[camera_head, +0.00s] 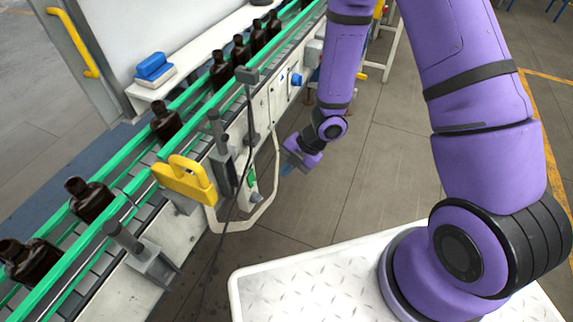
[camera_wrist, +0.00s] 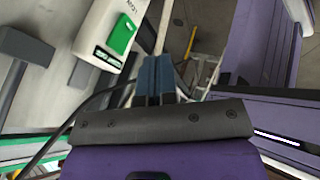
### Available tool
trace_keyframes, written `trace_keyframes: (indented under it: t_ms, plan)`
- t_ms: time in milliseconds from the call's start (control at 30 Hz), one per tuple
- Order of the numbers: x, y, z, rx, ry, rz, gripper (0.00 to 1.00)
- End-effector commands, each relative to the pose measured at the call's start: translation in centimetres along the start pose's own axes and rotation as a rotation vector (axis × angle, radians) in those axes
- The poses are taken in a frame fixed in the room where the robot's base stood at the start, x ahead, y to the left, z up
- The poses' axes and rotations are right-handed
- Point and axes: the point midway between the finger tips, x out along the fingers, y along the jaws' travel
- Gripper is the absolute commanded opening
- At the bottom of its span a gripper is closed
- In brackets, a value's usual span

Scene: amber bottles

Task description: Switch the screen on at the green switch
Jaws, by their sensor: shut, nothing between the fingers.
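The green switch (camera_wrist: 122,35) is a green rocker on a pale housing in the upper left of the wrist view. A dark slot with a bright strip (camera_wrist: 108,57) is just below it. In the head view a small green part (camera_head: 252,178) shows on the side of the conveyor, probably the same switch. My gripper (camera_head: 289,163) is right of it, apart from the conveyor side. Its blue fingers (camera_wrist: 154,76) are together and empty in the wrist view, to the right of and below the switch. I cannot make out a screen.
The conveyor's green rails (camera_head: 140,180) carry several amber bottles (camera_head: 90,198). A yellow handle (camera_head: 186,181) and a grey bracket (camera_head: 140,255) stick out from its side. A dark cable (camera_head: 238,195) hangs near the switch. Open floor (camera_head: 375,180) lies right of my gripper.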

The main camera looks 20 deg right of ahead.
Motion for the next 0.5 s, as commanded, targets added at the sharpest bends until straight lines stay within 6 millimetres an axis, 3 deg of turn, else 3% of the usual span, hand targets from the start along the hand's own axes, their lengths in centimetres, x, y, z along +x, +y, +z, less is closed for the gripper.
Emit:
trace_keyframes:
  t_ms: [400, 500]
  plan:
    - [7.1, -0.1, 0.0, 0.000, 0.001, -0.004, 0.00]
    - [7.8, 1.5, 0.1, -0.002, -0.001, -0.001, 0.00]
